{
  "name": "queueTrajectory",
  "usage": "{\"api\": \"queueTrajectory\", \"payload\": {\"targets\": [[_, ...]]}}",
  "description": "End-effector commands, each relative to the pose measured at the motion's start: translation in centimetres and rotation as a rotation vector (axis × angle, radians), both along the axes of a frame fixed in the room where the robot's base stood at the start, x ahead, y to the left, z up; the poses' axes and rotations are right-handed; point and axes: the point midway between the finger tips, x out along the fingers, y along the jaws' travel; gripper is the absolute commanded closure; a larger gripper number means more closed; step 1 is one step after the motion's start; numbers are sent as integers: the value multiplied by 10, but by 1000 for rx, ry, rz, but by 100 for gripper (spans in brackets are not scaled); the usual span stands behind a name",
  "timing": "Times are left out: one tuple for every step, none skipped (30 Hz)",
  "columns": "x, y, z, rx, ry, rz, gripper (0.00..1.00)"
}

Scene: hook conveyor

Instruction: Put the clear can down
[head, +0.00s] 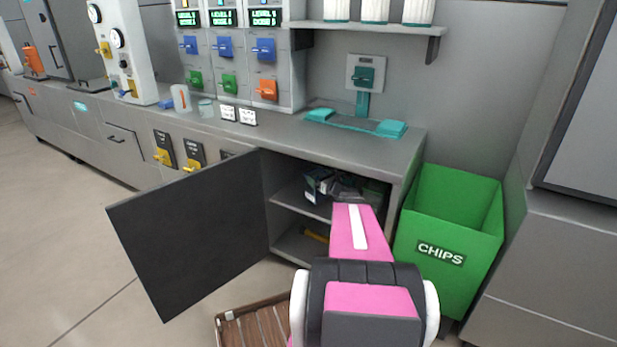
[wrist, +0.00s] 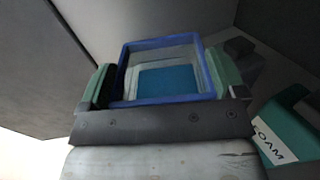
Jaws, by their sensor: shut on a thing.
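The clear can (wrist: 160,50) has a square blue rim, see-through walls and a blue patch inside. It sits between the green-tipped fingers of my gripper (wrist: 162,84), which is shut on it. In the head view my pink arm reaches into the open cabinet (head: 258,210), and my gripper (head: 340,187) is at the upper compartment, partly hidden by the arm. The can is too dark and small to make out clearly there. I cannot tell whether the can touches the shelf (head: 290,197).
A teal thing marked FOAM (wrist: 283,128) is close to the right finger in the wrist view. The cabinet door (head: 190,235) stands open at left. A green CHIPS bin (head: 440,285) stands at right. A yellow thing (head: 315,235) lies in the lower compartment.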

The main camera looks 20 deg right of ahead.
Motion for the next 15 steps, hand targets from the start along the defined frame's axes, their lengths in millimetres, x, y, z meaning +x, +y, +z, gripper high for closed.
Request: {"api": "queueTrajectory", "payload": {"targets": [[15, 3, 0, 1, -3, 3, 89], [21, 4, 0, 1, -3, 3, 89], [29, 7, 0, 1, -2, 2, 89], [35, 8, -1, 1, -2, 2, 89], [42, 10, -1, 1, -2, 3, 89], [50, 13, -1, 1, -2, 3, 89], [56, 14, -1, 1, -2, 3, 89], [62, 16, -1, 1, -2, 2, 89], [71, 18, -1, 1, -2, 2, 89], [77, 20, 0, 1, -3, 3, 89], [83, 22, 0, 1, -3, 3, 89], [91, 24, 0, 2, -3, 2, 89], [96, 25, 0, 2, -3, 2, 89], [101, 27, 0, 2, -3, 2, 89], [108, 28, 0, 2, -3, 2, 89]]}}
